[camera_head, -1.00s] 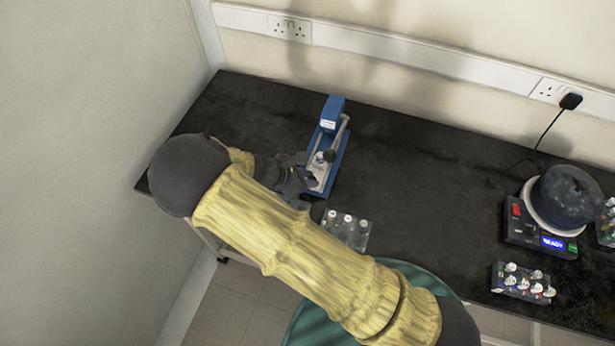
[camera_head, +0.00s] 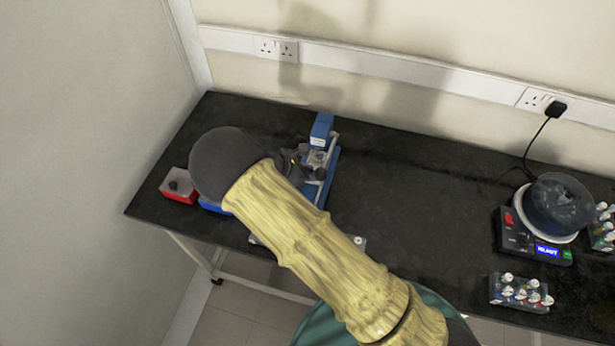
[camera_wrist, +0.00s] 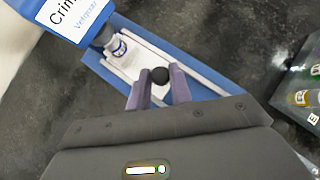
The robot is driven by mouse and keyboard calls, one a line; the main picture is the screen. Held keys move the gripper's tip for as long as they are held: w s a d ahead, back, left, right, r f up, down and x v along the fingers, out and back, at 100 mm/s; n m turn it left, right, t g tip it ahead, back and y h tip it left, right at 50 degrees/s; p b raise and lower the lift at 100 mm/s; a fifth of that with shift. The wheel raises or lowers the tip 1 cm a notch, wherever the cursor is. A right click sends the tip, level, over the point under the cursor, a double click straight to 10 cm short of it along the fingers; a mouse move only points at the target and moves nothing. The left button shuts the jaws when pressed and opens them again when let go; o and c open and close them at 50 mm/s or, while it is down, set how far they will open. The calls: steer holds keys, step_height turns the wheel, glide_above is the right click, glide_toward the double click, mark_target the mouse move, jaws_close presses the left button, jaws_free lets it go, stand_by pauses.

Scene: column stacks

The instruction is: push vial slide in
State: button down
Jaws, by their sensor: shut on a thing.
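The blue crimper (camera_head: 322,128) stands on the black bench, and its head and label show at the top left of the wrist view (camera_wrist: 75,14). A vial (camera_wrist: 118,47) with a white label stands upright on the pale slide (camera_wrist: 148,62), close against the crimper head. The black slide knob (camera_wrist: 160,74) is between the tips of my gripper (camera_wrist: 158,92), whose purple fingers are closed about it. In the head view my gripper (camera_head: 308,172) is beside the crimper, partly hidden by my arm.
A red tray (camera_head: 178,194) and a blue tray (camera_head: 212,206) sit left of the crimper, partly behind my arm. A vial rack (camera_head: 520,292) and a centrifuge-like device with display (camera_head: 540,235) stand at the right. The bench between is clear.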

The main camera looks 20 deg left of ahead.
steer(key=shift+w+a+r, duration=0.1)
steer(key=shift+w, duration=0.1)
steer(key=c, duration=1.3)
jaws_free()
steer(key=shift+w, duration=0.1)
steer(key=shift+o, duration=0.2)
steer(key=b+v, duration=0.2)
steer(key=v, duration=1.5)
steer(key=shift+r, duration=0.1)
